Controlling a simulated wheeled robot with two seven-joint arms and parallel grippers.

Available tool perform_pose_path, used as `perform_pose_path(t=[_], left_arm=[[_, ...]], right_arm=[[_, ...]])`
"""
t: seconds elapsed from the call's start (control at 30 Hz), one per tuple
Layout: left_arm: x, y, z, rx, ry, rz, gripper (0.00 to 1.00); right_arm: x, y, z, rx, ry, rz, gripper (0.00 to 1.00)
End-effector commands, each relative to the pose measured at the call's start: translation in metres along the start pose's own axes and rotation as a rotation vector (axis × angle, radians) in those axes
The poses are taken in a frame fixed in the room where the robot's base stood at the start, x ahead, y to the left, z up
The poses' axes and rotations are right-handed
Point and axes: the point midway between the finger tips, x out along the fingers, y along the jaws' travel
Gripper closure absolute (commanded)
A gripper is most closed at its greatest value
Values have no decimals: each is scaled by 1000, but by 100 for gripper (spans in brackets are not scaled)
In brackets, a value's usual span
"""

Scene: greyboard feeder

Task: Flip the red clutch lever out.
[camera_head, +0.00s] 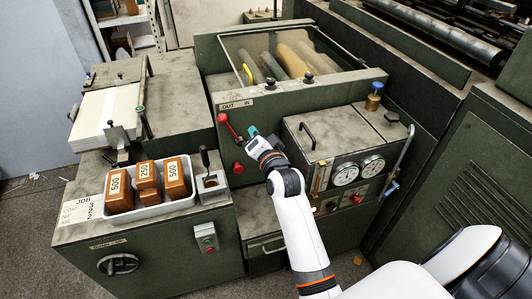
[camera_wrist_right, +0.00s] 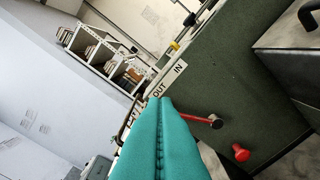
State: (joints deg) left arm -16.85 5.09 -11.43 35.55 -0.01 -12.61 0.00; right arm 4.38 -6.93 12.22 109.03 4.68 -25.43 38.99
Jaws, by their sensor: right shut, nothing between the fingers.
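The red clutch lever (camera_head: 230,128) is on the green machine front, under the OUT / IN label (camera_head: 236,105). Its red knob points up and left, toward the OUT end, and its dark pivot is at the lower right. My right gripper (camera_head: 252,131), with teal fingers, is shut and empty, just right of the lever. In the right wrist view the fingers (camera_wrist_right: 160,101) cover the lever's knob end; its red rod (camera_wrist_right: 196,118) and dark pivot show beside them. I cannot tell whether fingers and lever touch. My left gripper is not in view.
A red button (camera_head: 237,167) sits below the lever. A gauge box (camera_head: 335,150) with a handle stands close to the right. At the left are a tray (camera_head: 150,210) of numbered brown blocks and a paper stack (camera_head: 105,115). A clear-lidded roller cover (camera_head: 285,55) is above.

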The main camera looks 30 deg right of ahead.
Motion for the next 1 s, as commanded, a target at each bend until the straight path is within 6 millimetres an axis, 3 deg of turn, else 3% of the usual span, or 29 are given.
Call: perform_pose_path(t=[0.2, 0.4, 1.0], left_arm=[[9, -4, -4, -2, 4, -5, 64], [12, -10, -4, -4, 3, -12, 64], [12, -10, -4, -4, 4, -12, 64]], right_arm=[[-48, -2, -1, 1, 0, -1, 100], [-70, -1, -1, 0, 1, -1, 100], [-74, 0, 0, 0, 0, 0, 100]])
